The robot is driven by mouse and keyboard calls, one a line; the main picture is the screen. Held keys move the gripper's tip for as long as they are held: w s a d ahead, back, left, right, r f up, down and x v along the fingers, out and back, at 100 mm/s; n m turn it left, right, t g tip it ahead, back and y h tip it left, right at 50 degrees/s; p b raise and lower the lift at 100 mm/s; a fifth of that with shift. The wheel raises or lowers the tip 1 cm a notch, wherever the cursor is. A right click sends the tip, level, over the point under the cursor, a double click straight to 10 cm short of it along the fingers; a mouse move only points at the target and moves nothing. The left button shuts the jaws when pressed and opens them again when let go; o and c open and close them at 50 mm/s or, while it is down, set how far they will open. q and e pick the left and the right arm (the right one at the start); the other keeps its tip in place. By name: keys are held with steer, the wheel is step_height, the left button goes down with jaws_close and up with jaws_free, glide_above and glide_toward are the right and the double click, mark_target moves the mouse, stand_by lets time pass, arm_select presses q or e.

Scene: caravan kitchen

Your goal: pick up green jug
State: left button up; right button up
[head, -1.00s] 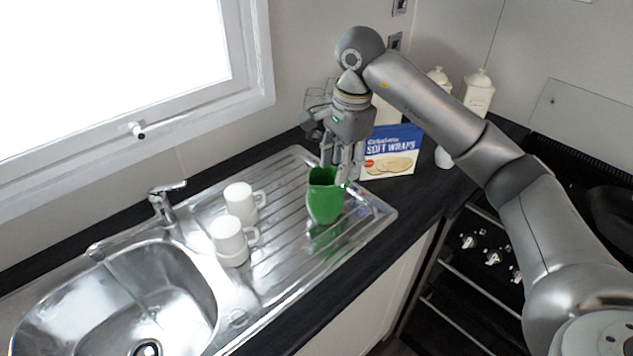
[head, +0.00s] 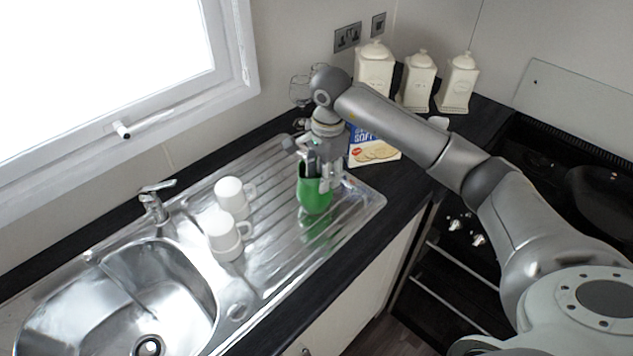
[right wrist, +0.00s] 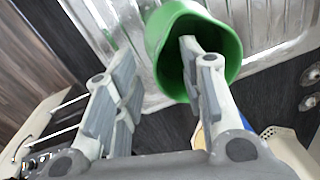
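The green jug (head: 313,197) stands upright on the ribbed drainer of the steel sink. In the right wrist view the jug (right wrist: 159,45) shows its round open mouth and dark inside. My right gripper (head: 322,172) is at the jug's rim from above. In the right wrist view the gripper (right wrist: 155,75) is open, with one finger inside the mouth and the other outside, so the jug wall lies between them. A gap shows between the outer finger and the wall. The jug's handle cannot be made out. My left gripper is not in view.
Two white mugs (head: 231,197) (head: 224,236) stand on the drainer left of the jug. A soft wraps box (head: 374,150) is close behind my gripper. Cream canisters (head: 418,82) and glasses (head: 299,90) stand at the back. The sink bowl (head: 120,300) is at left, the hob at right.

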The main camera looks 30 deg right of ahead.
steer(key=shift+f, duration=0.8)
steer(key=shift+w+f, duration=0.1)
steer(key=shift+c, duration=0.4)
steer(key=c, duration=0.5)
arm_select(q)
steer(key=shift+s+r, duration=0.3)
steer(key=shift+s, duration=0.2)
arm_select(e)
jaws_close()
